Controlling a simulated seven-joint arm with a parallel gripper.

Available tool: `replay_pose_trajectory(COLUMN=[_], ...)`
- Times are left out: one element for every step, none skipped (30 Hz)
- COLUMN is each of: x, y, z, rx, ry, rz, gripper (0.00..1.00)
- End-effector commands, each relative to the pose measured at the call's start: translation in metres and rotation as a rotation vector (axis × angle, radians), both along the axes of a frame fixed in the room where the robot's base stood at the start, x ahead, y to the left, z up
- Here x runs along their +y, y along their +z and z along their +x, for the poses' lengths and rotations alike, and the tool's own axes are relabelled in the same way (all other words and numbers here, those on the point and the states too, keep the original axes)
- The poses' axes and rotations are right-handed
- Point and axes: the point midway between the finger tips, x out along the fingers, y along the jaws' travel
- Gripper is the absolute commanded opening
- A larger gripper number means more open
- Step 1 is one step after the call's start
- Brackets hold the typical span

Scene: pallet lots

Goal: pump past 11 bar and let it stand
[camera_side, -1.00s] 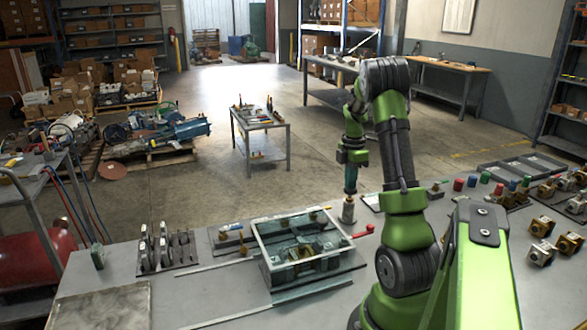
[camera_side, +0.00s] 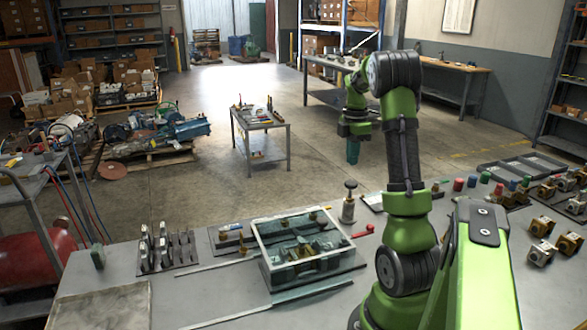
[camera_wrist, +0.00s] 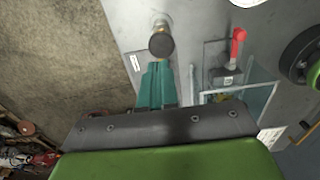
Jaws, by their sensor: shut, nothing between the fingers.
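The hand pump (camera_side: 348,209) stands upright on the bench behind the clear-covered case. Its dark knob (camera_side: 350,184) is raised on a thin rod above the metal body. My gripper (camera_side: 353,155) is above the knob, apart from it, with teal fingers pointing down, shut and empty. In the wrist view the fingers (camera_wrist: 156,88) show below the round knob (camera_wrist: 161,45). A red-handled lever (camera_wrist: 238,45) sits to the right of the pump; it also shows in the side view (camera_side: 364,230). A dark round part (camera_wrist: 300,55) is cut off at the right edge. No pressure reading is legible.
The clear-covered case (camera_side: 263,250) stands in front of the pump. A rack of dark upright parts (camera_side: 167,250) is at its left. Coloured caps (camera_side: 472,182) and brass fittings (camera_side: 541,228) are at the right. The bench's front left holds a flat mat (camera_side: 100,308).

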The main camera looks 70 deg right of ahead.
Motion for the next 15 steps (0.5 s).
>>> replay_pose_trajectory(x=[-0.001, -0.001, -0.001, -0.001, -0.001, -0.001, -0.001, -0.001, -0.001, 0.0, 0.0, 0.0, 0.0, 0.0, 0.0], y=[0.012, 0.017, 0.024, 0.029, 0.033, 0.038, 0.041, 0.044, 0.047, 0.048, 0.05, 0.051, 0.051, 0.051, 0.051], z=[0.0, 0.001, 0.001, 0.0, 0.001, 0.001, 0.0, 0.0, 0.001, 0.001, 0.001, 0.0, 0.0, 0.0, 0.0], rx=[-0.002, -0.002, -0.001, -0.001, -0.002, -0.001, -0.001, -0.001, -0.001, -0.001, -0.001, -0.001, -0.001, -0.001, -0.001], ry=[-0.001, -0.001, 0.0, 0.0, -0.001, -0.001, 0.0, 0.0, 0.0, 0.0, -0.001, -0.001, -0.001, -0.001, -0.001], rz=[-0.005, -0.004, -0.004, -0.004, -0.004, -0.003, -0.004, -0.004, -0.002, -0.002, -0.002, -0.002, -0.001, -0.001, -0.001], gripper=[0.0, 0.0, 0.0, 0.0, 0.0, 0.0, 0.0, 0.0, 0.0, 0.0, 0.0, 0.0, 0.0, 0.0, 0.0])
